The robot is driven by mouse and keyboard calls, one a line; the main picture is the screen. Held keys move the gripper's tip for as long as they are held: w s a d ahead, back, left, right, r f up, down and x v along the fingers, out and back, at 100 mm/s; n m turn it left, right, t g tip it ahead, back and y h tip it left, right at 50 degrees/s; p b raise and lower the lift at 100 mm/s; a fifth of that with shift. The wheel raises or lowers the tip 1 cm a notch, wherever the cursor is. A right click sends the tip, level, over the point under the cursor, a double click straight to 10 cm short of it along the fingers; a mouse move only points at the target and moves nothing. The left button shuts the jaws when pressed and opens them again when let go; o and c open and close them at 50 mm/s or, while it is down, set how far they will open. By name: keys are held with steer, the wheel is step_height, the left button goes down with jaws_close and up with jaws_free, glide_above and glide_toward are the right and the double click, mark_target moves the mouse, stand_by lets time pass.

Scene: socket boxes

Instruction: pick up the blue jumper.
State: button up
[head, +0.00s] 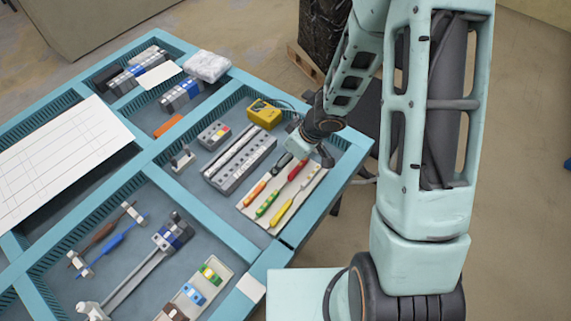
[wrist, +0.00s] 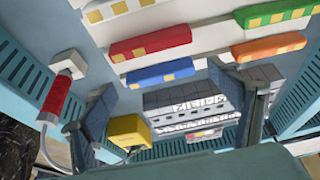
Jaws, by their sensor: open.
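The blue jumper (wrist: 165,72) shows in the wrist view as a short blue bar with yellow squares. It lies on a pale board (wrist: 120,62), below a red bar (wrist: 150,46) and left of an orange bar (wrist: 270,46). My gripper (wrist: 165,92) is open and empty, its dark fingers to either side of the picture's middle, apart from the bar. In the head view my gripper (head: 318,155) is over the far end of the pale board (head: 247,212). I cannot make out the blue bar there; the gripper may partly cover it.
A yellow box (head: 264,113) with a cable and grey terminal strips (head: 240,165) lie beside the board in the same compartment. Teal dividers (head: 220,235) edge the compartments. A blue lead (head: 120,236) and a tray with small coloured boxes (head: 213,272) lie nearer.

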steer(key=shift+w+a+f, duration=0.1)
steer(key=shift+f, duration=0.25)
steer(key=shift+r, duration=0.1)
steer(key=c, duration=1.1)
steer(key=shift+o, duration=0.2)
